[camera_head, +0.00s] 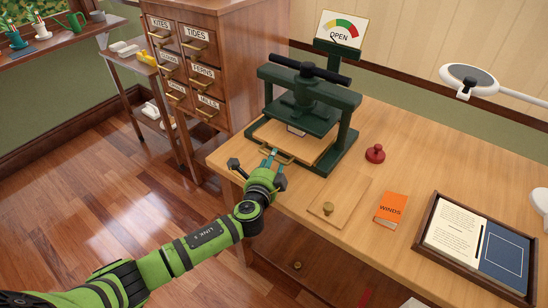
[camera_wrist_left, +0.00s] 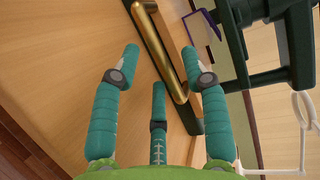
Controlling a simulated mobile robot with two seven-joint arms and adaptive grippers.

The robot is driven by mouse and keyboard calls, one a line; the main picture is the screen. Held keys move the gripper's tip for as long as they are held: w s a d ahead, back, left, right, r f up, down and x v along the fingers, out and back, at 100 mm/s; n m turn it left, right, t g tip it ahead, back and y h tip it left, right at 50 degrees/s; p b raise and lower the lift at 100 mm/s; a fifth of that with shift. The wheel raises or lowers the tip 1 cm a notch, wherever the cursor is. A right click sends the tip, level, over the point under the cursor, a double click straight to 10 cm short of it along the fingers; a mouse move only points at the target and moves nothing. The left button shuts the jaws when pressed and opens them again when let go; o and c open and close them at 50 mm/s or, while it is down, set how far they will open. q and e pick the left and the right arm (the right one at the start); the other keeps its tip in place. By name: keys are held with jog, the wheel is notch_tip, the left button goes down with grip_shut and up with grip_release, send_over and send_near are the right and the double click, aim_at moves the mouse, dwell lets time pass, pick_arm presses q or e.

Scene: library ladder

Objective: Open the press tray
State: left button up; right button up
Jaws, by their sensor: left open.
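The dark green press (camera_head: 311,105) stands on the wooden desk, with a black crossbar handle on top. Its press tray (camera_head: 312,147) is a light wooden board low in the frame, with a brass handle (camera_head: 273,154) along its front edge. The handle also shows large in the left wrist view (camera_wrist_left: 166,52). My left gripper (camera_head: 271,160) is at the front of the tray, by the handle. Its teal fingers (camera_wrist_left: 160,62) are spread, and the brass bar shows between the fingertips; I cannot tell whether they touch it. My right gripper is not in view.
On the desk (camera_head: 371,136) are a red knobbed stamp (camera_head: 375,153), a knobbed wooden plate (camera_head: 340,198), an orange WINDS book (camera_head: 391,209) and a framed tray (camera_head: 481,243). A drawer cabinet (camera_head: 196,65) stands left.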

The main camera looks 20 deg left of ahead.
pick_arm(q)
jog(key=shift+w+a+f, duration=0.1)
jog(key=shift+w+f, duration=0.05)
jog(key=shift+w, duration=0.45)
jog(key=shift+w+a+f, duration=0.1)
jog(key=shift+w, duration=0.45)
jog(key=shift+d, duration=0.1)
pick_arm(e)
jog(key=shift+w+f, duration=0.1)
pick_arm(q)
grip_shut()
